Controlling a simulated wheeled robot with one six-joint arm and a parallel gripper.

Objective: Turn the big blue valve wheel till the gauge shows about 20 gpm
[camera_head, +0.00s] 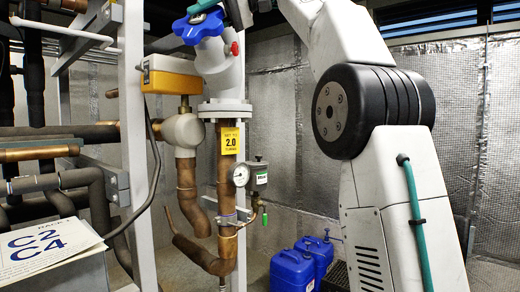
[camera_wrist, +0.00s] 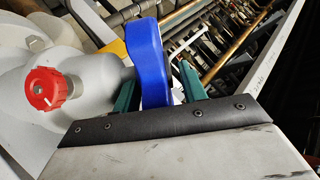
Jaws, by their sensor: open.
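The big blue valve wheel (camera_head: 198,26) sits at the upper left of a grey valve body in the head view. Its rim shows in the wrist view (camera_wrist: 151,65), edge-on between the two teal fingers of my gripper (camera_wrist: 158,82). My gripper is open around the rim; I cannot tell whether either finger touches it. In the head view my gripper (camera_head: 236,10) shows only partly, at the top edge right of the wheel. A round white dial gauge (camera_head: 241,175) is on the copper pipe below; its needle is too small to read.
A small red knob (camera_head: 235,48) on the valve body also shows in the wrist view (camera_wrist: 46,89). A yellow box (camera_head: 171,75) and a white post stand left. Blue jugs (camera_head: 292,270) stand on the floor.

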